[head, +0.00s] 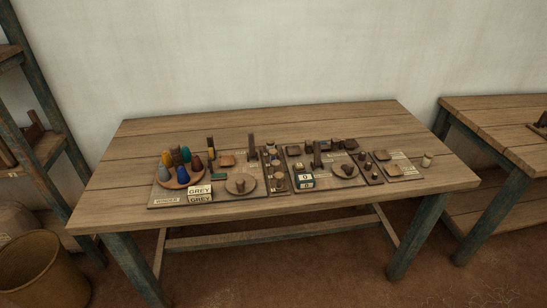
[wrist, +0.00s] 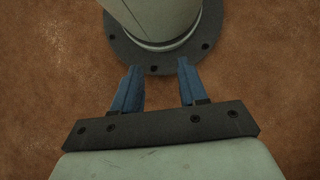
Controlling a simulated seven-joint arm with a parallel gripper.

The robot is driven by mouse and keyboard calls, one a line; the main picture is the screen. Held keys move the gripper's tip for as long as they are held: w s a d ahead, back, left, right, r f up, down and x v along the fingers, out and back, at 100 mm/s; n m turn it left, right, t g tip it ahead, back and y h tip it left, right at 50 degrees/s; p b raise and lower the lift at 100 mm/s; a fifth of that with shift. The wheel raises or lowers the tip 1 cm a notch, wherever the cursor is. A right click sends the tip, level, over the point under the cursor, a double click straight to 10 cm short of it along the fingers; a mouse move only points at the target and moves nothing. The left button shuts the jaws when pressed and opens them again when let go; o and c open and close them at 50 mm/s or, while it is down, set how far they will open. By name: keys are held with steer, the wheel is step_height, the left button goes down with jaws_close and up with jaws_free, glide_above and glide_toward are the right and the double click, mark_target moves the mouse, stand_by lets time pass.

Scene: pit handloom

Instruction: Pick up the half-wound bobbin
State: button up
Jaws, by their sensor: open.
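Several small spools and cones stand on boards on the wooden table in the head view. Which one is the half-wound bobbin I cannot tell at this size. Small pale-topped pieces (head: 272,160) stand in a narrow rack near the middle. My gripper (wrist: 159,67) shows only in the wrist view, with two blue fingers apart and nothing between them. It is over the brown floor beside my own base, and no task object shows there.
The wooden table (head: 140,150) has clear planks at its back and left. A round tray (head: 172,184) holds several coloured cones. Beside the table are a second table (head: 490,115) and a basket (head: 30,265).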

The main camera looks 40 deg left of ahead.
stand_by(0.3)
steer(key=o, duration=0.4)
steer(key=shift+w, duration=0.1)
